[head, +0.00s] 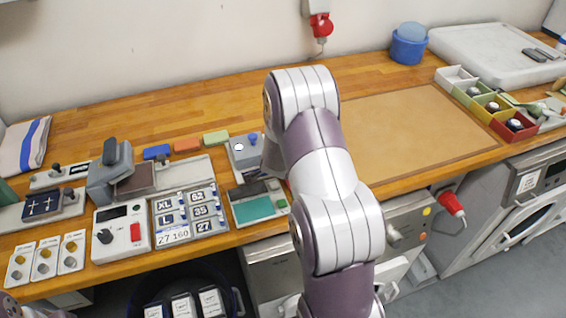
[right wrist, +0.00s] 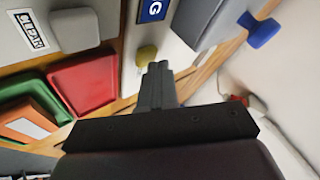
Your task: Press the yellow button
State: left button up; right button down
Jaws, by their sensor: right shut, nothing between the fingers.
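In the right wrist view a round yellow button (right wrist: 146,54) sits on a pale panel (right wrist: 130,72). My right gripper (right wrist: 158,66) is shut and empty. Its fingertips overlap the button's edge in the picture; I cannot tell whether they touch it. In the head view my right arm rises through the middle and hides its gripper; I cannot make out this button there. My left gripper is not in view.
In the right wrist view a red tray (right wrist: 84,82) and a grey block (right wrist: 205,20) flank the button. In the head view a grey box with a blue knob (head: 253,138) stands left of my arm. The brown mat (head: 420,130) is clear.

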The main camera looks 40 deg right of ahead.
jog(key=shift+r+p, duration=0.4)
jog(key=shift+r, duration=0.3)
notch_tip(320, 180, up, 5)
jog(key=p, duration=0.4)
jog(key=shift+p, duration=0.3)
